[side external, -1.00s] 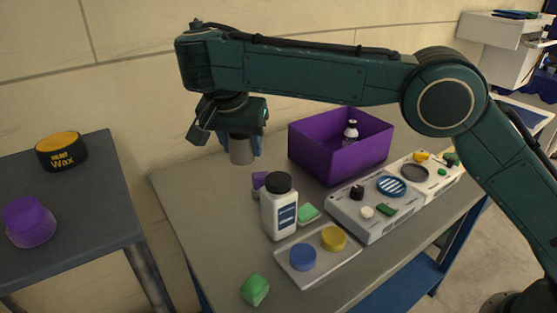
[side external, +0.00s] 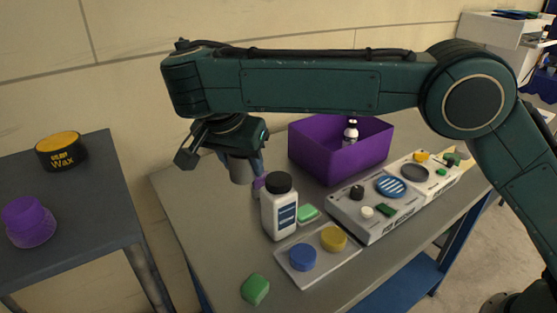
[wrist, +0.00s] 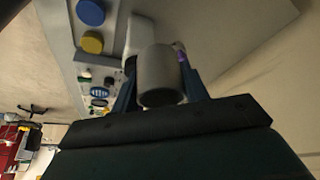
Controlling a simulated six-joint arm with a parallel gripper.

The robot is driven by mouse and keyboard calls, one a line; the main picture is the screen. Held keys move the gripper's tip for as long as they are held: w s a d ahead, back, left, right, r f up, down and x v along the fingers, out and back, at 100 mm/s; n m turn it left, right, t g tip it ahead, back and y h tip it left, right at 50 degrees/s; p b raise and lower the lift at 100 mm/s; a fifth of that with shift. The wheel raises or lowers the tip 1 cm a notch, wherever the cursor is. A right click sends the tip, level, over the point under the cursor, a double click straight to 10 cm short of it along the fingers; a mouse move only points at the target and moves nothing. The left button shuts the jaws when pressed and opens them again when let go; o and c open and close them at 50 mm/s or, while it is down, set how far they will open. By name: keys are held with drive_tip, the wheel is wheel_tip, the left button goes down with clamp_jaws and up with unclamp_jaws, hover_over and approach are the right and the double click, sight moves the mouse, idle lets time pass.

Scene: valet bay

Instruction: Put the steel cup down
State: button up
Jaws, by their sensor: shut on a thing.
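The steel cup (side external: 241,169) is a plain grey cylinder held under my gripper (side external: 245,160) in the side external view. My gripper is shut on the cup, with a blue finger showing along its right side. The cup appears to be above the back left part of the grey table (side external: 200,210); the exact gap beneath it is hard to judge. In the wrist view the cup (wrist: 160,75) sits between the two blue fingers (wrist: 160,85).
A white bottle with a black lid (side external: 280,208) stands close to the cup's right, with a purple item (side external: 259,186) partly hidden behind it. A purple bin (side external: 335,160) holds a small bottle. A control panel (side external: 375,212), button plate (side external: 318,262) and green block (side external: 255,289) lie nearer. The table's left area is clear.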

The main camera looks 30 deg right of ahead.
hover_over(252, 240)
drive_tip(key=a, duration=0.1)
drive_tip(key=f, duration=1.4)
drive_tip(key=shift+s+a+f, duration=0.1)
drive_tip(key=shift+s+a, duration=0.05)
drive_tip(key=shift+s, duration=0.25)
drive_tip(key=shift+f, duration=0.1)
drive_tip(key=shift+f, duration=2.05)
drive_tip(key=shift+f, duration=0.1)
drive_tip(key=o, duration=1)
drive_tip(key=v, duration=1.2)
drive_tip(key=shift+r, duration=0.2)
